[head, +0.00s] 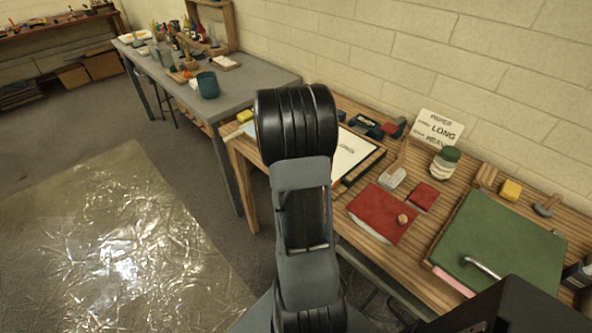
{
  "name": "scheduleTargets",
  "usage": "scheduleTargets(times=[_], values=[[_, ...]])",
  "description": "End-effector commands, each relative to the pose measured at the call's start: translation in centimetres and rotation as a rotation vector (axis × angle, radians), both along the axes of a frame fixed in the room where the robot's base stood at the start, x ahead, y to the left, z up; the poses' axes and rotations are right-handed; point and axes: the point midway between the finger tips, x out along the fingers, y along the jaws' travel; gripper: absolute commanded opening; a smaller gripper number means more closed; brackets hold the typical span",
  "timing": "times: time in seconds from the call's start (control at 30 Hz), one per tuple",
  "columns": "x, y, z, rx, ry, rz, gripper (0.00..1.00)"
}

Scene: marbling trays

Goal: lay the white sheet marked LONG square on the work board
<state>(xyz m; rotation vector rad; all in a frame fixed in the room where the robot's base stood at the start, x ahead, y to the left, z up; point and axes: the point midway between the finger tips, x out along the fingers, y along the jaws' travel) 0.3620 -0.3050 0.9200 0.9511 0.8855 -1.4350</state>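A white sheet (353,148) with a small dark mark, too small to read, lies on the wooden table, partly hidden behind my arm. A dark-edged tray or frame (364,168) borders its right side. A green board (505,235), perhaps the work board, lies flat at the right end of the table. A bent metal piece (483,266) shows over its front part. A white card (437,126) leaning on the wall reads LONG, among other words. My arm stands upright in the middle of the view; my gripper is not in view.
A red pad (383,213) with a round knob, a smaller red block (424,196), a brush (394,176) and a jar (445,162) stand between sheet and board. A grey table (255,83) stands at back left. Shiny floor sheeting (110,240) lies left.

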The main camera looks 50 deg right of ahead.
Motion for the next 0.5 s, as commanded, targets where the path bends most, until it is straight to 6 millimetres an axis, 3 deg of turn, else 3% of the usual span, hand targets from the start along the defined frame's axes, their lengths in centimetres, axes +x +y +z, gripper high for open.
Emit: scheduleTargets(times=[0.07,0.1,0.37,0.5], values=[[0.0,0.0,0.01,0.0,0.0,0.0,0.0],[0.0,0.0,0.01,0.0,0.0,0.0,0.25],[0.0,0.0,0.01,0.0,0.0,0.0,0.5],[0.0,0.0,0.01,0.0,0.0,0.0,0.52]])
